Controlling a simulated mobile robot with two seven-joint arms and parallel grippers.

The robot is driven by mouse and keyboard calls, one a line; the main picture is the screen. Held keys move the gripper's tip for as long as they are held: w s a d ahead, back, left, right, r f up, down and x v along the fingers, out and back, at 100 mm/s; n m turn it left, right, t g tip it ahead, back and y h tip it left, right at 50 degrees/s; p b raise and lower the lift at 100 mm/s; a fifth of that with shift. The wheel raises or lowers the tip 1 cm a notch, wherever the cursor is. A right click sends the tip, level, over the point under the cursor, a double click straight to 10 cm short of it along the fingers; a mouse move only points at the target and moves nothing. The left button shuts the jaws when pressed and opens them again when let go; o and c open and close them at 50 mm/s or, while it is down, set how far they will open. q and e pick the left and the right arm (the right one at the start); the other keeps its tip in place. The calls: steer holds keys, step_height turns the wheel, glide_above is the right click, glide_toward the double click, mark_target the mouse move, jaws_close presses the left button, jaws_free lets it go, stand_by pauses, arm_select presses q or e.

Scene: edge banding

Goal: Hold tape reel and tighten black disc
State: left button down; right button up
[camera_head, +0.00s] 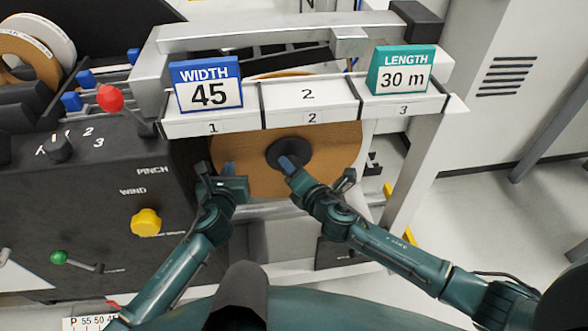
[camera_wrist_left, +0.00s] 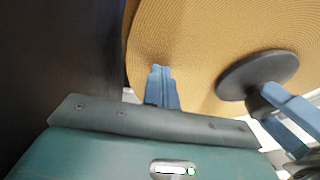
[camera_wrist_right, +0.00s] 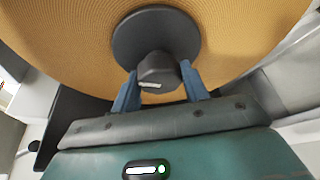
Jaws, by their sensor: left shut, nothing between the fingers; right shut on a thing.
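The tape reel (camera_head: 335,158) is a large tan wound disc standing upright in the machine, below the numbered shelf; it fills the left wrist view (camera_wrist_left: 200,35). The black disc (camera_head: 275,153) sits at the reel's middle, with a dark knob (camera_wrist_right: 157,68) at its centre. My right gripper (camera_head: 290,163) is shut on this knob, one blue finger on each side in the right wrist view. My left gripper (camera_head: 229,168) is shut with nothing between its fingers. Its fingertips (camera_wrist_left: 160,70) are at the reel's lower left face; whether they touch it I cannot tell.
A shelf (camera_head: 310,98) above the reel carries a blue WIDTH 45 sign (camera_head: 207,84) and a green LENGTH 30 m sign (camera_head: 402,70). The dark control panel (camera_head: 95,180) at left has a red-knobbed lever (camera_head: 110,98) and a yellow knob (camera_head: 146,222). Open floor lies at right.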

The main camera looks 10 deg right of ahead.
arm_select(q)
steer(key=shift+w+a+r, duration=0.1)
steer(key=shift+w+r, duration=0.15)
steer(key=shift+r, duration=0.1)
arm_select(e)
steer(key=shift+a+r+m, duration=0.15)
steer(key=shift+a+m, duration=0.05)
steer(key=shift+m, duration=0.2)
steer(key=o, duration=1)
steer(key=shift+d, duration=0.1)
steer(key=v, duration=1.2)
steer(key=shift+d+f, duration=0.1)
steer(key=shift+f, duration=0.2)
arm_select(q)
steer(key=shift+s, duration=0.1)
arm_select(e)
steer(key=shift+r, duration=0.1)
arm_select(q)
steer(key=s+p, duration=0.2)
steer(key=s, duration=0.6)
steer(key=shift+f+p, duration=0.3)
steer(key=shift+p, duration=0.05)
arm_select(e)
steer(key=shift+r, duration=1.2)
